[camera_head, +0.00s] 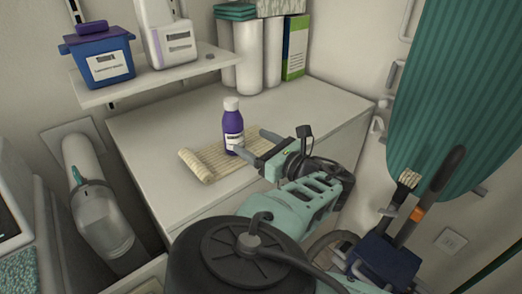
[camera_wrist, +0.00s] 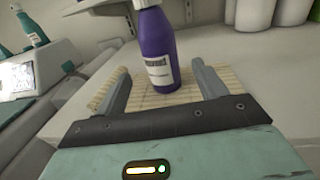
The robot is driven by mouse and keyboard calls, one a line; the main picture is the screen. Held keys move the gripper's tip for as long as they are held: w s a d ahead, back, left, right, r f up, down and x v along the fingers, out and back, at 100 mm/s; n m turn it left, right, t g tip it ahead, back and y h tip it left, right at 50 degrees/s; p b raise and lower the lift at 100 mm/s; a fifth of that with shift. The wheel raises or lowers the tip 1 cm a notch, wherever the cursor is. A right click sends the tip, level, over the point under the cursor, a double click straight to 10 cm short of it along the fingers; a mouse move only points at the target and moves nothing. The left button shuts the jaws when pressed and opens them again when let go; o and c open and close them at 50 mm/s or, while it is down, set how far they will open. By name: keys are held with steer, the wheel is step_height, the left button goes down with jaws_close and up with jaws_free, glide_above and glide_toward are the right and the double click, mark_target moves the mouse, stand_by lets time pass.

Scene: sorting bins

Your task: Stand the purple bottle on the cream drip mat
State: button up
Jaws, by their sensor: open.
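The purple bottle (camera_head: 233,135) with a white cap and pale label stands upright on the cream drip mat (camera_head: 208,160). In the wrist view the bottle (camera_wrist: 157,48) has its base on the slats of the mat (camera_wrist: 142,97), and its top is cut off. The mat's near-left end is rolled up in the head view. My gripper (camera_head: 256,145) is open and low over the mat, on the right of the bottle. In the wrist view its two fingers (camera_wrist: 161,73) point toward the bottle, one to each side, with visible gaps and nothing held.
The white counter (camera_head: 150,140) is clear left of the mat. White canisters (camera_head: 248,55) and a green binder (camera_head: 295,48) stand at the back. A wall shelf (camera_head: 150,82) carries a blue tub (camera_head: 103,62) and a white container (camera_head: 168,38).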

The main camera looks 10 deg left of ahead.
steer(key=shift+v, duration=0.85)
